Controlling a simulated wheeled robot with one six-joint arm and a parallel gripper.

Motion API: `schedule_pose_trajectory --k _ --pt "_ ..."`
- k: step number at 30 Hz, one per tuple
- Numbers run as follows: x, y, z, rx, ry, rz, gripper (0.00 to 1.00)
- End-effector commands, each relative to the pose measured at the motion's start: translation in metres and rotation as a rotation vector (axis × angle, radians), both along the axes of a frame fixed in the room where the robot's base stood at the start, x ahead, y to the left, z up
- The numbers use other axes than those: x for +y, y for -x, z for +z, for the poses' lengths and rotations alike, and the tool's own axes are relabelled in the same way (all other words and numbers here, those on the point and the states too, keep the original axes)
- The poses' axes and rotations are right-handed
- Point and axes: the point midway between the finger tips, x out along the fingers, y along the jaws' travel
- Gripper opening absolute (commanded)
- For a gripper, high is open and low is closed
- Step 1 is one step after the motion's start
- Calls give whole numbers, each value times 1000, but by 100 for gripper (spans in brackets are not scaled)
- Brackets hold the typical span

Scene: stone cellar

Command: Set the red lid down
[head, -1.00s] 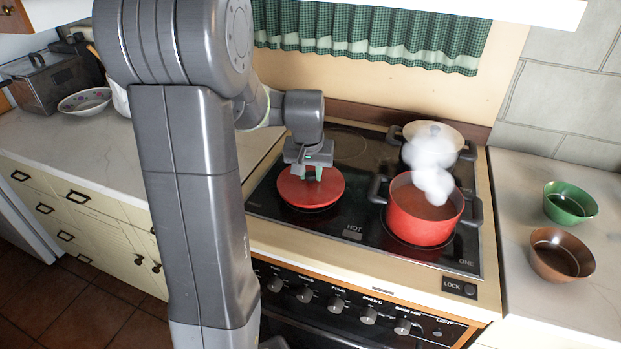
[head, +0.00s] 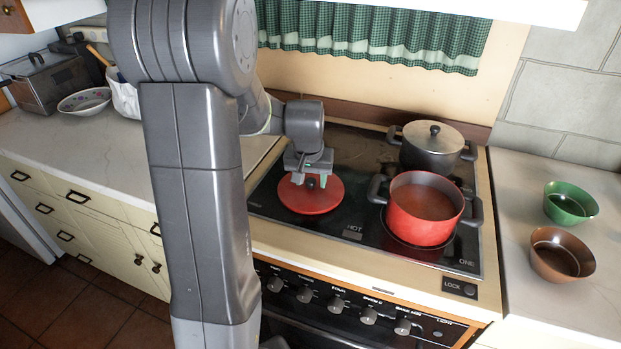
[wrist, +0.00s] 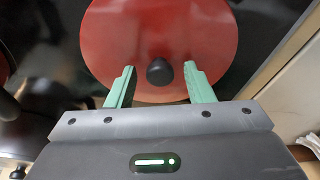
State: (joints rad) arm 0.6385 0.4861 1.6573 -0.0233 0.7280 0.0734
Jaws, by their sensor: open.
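The red lid (head: 311,199) lies flat on the dark cooktop, on its front left part. Its black knob shows in the wrist view, where the red lid (wrist: 160,35) fills the upper middle. My gripper (head: 311,182) is over the lid. In the wrist view my gripper (wrist: 159,78) has its two green fingers spread apart, one on each side of the knob, with gaps between fingers and knob. The red pot (head: 424,213) stands open at the front right of the cooktop, with reddish-brown contents.
A grey lidded pot (head: 432,150) stands behind the red pot. A green bowl (head: 570,204) and a brown bowl (head: 562,256) are on the right counter. The back left of the cooktop (head: 352,150) is clear. A patterned bowl (head: 84,102) sits on the left counter.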

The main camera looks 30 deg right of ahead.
Motion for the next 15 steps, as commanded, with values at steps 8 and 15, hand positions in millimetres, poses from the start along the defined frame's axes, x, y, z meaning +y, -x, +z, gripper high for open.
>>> schedule_pose_trajectory --k 8,15 --pt "6 7 40 -7 4 0 48" --pt "15 17 89 -6 4 0 48"
